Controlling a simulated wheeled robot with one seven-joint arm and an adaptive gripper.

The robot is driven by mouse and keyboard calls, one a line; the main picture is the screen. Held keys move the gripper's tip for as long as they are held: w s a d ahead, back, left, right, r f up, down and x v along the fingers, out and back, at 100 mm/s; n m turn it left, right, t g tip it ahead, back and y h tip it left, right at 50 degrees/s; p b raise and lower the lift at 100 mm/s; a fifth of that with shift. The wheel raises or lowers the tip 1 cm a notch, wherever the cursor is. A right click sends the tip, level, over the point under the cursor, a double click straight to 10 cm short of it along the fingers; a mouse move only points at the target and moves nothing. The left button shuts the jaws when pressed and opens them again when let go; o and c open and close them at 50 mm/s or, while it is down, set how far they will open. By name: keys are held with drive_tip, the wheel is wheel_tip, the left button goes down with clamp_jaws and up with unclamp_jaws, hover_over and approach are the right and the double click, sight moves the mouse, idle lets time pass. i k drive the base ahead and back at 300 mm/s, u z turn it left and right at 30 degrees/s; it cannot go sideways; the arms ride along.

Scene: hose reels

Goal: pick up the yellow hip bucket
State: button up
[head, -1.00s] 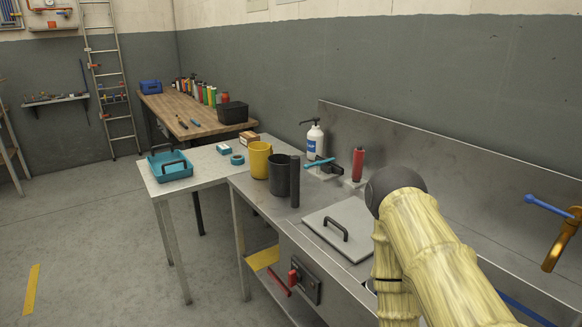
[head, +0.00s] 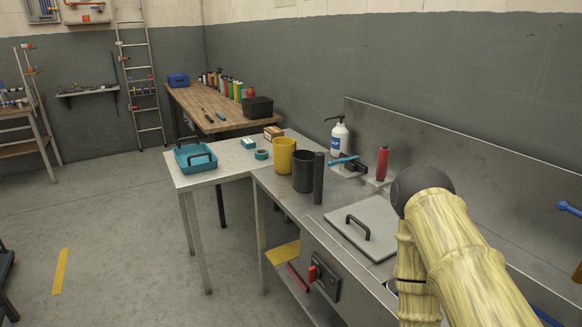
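The yellow bucket (head: 284,155) stands upright where the steel counter meets the light side table. A dark grey bucket (head: 303,172) stands just in front of it to the right and hides part of its lower side. My arm, with a yellow wood-like surface, fills the lower right of the head view, well to the right of the yellow bucket. My gripper itself is not in view.
A dark cylinder (head: 318,178) stands beside the dark bucket. A steel lid with a black handle (head: 366,225) lies on the counter (head: 282,190). A teal tray (head: 195,158) and tape roll (head: 261,154) sit on the side table (head: 215,174). Floor at left is open.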

sight(283, 147)
drive_tip(key=u, duration=1.35)
drive_tip(key=i, duration=5.15)
drive_tip(key=z, duration=1.95)
